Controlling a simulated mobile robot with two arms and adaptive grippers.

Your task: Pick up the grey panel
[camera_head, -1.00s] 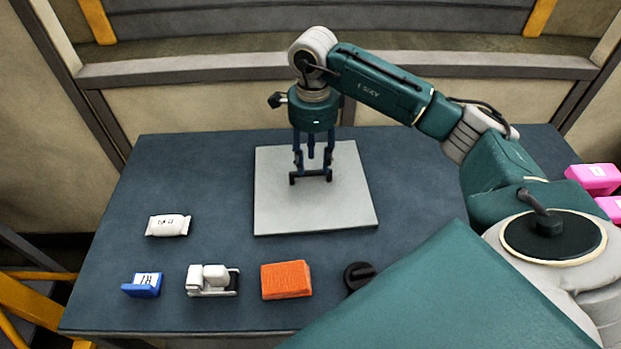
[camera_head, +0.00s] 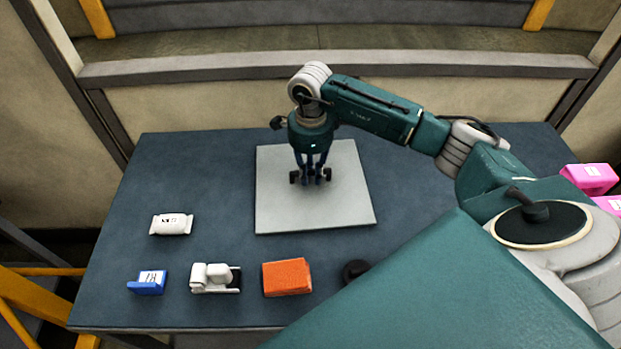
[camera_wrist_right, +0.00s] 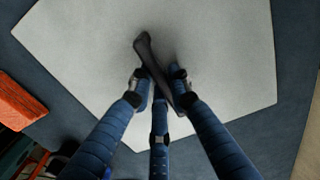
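The grey panel (camera_head: 275,205) lies flat near the middle of the dark table; it fills much of the right wrist view (camera_wrist_right: 225,35). A dark bar-like handle (camera_wrist_right: 147,50) stands on it. My right gripper (camera_head: 310,176) is over the panel's middle, pointing down. In the right wrist view its fingers (camera_wrist_right: 160,90) are drawn together around the handle and appear closed on it. The panel shows no visible lift from the table. The hand hides part of the handle in the head view. My left gripper is not in view.
A white packet (camera_head: 171,224), a blue item (camera_head: 149,282), a white device (camera_head: 214,278), an orange block (camera_head: 287,277) and a black round part (camera_head: 355,270) lie along the left and front of the table (camera_head: 215,180). Pink boxes (camera_head: 590,178) are at the right.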

